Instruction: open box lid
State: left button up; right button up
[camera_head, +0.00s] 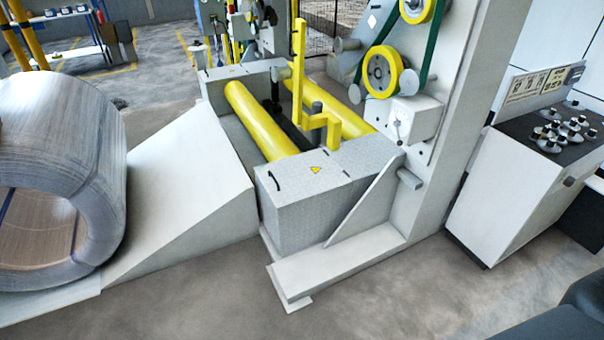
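A grey metal box (308,210) with a patterned surface stands at the front end of the wrapping machine. Its lid (335,165) lies flat and closed on top. A small black handle (275,180) sits near the lid's left edge, and a yellow warning triangle (316,170) is near its front edge. Neither of my grippers shows in the head view.
Yellow rollers (258,122) lie behind the box, with a yellow bent bar (300,85) above. A white ramp (180,190) and a large wire coil (75,165) are left. A control console (530,170) stands right. Floor in front (190,300) is clear.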

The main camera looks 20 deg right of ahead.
aim_at(293, 179)
jog(key=i+l+z, duration=0.2)
jog(key=i+z, duration=0.25)
jog(key=i, duration=0.4)
jog(key=i+j+z, duration=0.1)
jog(key=i+z, duration=0.35)
jog(key=i, duration=0.45)
